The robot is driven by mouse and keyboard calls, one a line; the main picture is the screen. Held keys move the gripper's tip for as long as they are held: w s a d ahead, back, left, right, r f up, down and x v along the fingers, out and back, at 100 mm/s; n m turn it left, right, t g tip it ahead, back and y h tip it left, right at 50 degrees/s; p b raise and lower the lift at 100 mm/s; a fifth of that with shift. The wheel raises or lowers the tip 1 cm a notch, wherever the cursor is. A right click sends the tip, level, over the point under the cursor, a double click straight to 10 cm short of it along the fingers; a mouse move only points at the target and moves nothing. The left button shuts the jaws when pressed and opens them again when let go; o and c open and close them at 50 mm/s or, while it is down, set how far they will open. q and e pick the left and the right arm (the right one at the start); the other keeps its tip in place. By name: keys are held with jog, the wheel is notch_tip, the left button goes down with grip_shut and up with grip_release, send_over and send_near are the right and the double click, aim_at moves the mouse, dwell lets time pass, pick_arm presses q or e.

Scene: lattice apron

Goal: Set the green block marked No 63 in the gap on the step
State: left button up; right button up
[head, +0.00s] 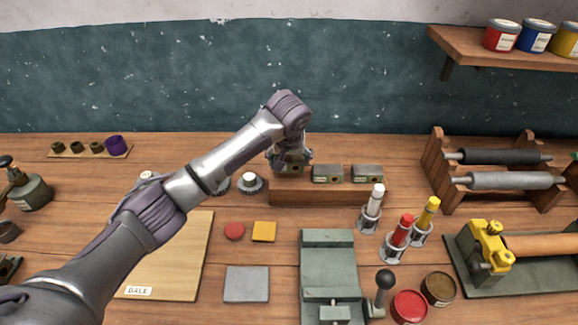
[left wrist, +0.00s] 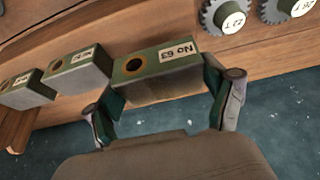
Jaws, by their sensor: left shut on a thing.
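The wooden step (head: 325,196) stands near the back of the table. The grey-green block marked No 63 (left wrist: 155,68), with a round hole in it, is between the fingers of my left gripper (left wrist: 160,92). My left gripper (head: 291,160) is shut on it at the step's left end in the head view. There the gripper mostly hides the block. I cannot tell whether the block touches the step. Two similar blocks, a middle one (head: 327,173) and a right one (head: 367,173), sit on the step with spaces between. My right gripper is not in view.
Gears (head: 250,182) lie just left of the step. Marker-like tubes in stands (head: 371,210) are close to its front right. A roller rack (head: 500,170) stands at the right. A green press bed (head: 328,260) and wooden board (head: 185,250) lie in front.

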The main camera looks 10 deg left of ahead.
aim_at(289, 169)
pick_arm(q)
jog(key=shift+f+p, duration=0.45)
jog(key=shift+f, duration=1.25)
jog(key=shift+f, duration=0.1)
jog(key=o, duration=1.7)
jog(key=shift+s, duration=0.1)
jog(key=b+v, duration=0.2)
jog(key=v, duration=1)
jog(key=shift+d, duration=0.1)
